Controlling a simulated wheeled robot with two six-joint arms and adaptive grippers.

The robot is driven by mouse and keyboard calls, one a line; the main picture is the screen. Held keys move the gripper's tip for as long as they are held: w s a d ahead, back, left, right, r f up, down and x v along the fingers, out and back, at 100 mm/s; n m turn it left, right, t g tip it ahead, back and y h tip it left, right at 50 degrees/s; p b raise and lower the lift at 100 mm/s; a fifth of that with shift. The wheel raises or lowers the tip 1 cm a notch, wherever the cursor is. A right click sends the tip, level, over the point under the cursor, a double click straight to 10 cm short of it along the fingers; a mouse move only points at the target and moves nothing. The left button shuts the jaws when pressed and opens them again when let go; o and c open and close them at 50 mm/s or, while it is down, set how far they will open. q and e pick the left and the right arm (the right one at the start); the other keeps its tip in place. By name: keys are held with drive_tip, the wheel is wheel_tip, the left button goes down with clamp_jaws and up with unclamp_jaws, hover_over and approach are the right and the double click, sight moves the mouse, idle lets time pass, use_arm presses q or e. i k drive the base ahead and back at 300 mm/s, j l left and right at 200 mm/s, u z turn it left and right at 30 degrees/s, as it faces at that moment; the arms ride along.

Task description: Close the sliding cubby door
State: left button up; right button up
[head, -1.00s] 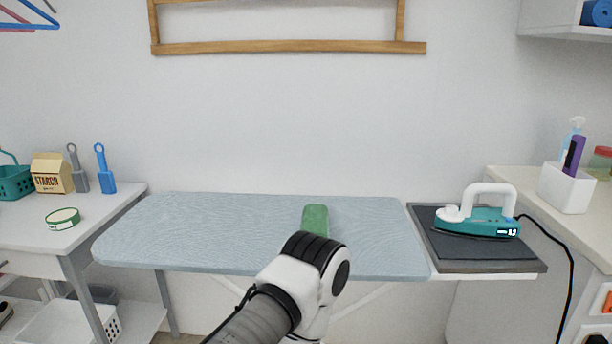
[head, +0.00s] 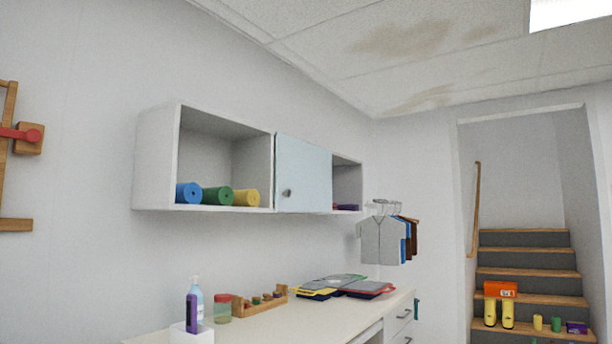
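A white wall cubby (head: 155,160) hangs on the wall in the head view. Its pale blue sliding door (head: 305,178) has a small dark round knob (head: 286,193) near its left edge. The door covers the middle of the cubby. The left compartment is open and holds a blue roll (head: 189,193), a green roll (head: 218,196) and a yellow roll (head: 246,197). The narrower right opening shows some dark purple and red items (head: 346,207). Neither of my grippers is in the head view now.
Below the cubby is a white counter (head: 270,330) with a white holder (head: 191,335), a jar (head: 222,308), a wooden rack (head: 260,303) and folded clothes (head: 345,286). Shirts (head: 385,242) hang at the right. Stairs (head: 525,265) with several objects stand in a doorway.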

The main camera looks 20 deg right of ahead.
sight(303, 177)
drive_tip(key=i+l, duration=0.15)
drive_tip(key=l, duration=0.2)
drive_tip(key=i+l+u, duration=0.15)
drive_tip(key=l, duration=0.2)
drive_tip(key=i+l, duration=0.15)
drive_tip(key=l, duration=0.25)
drive_tip(key=i+l+u, duration=0.1)
drive_tip(key=l, duration=0.25)
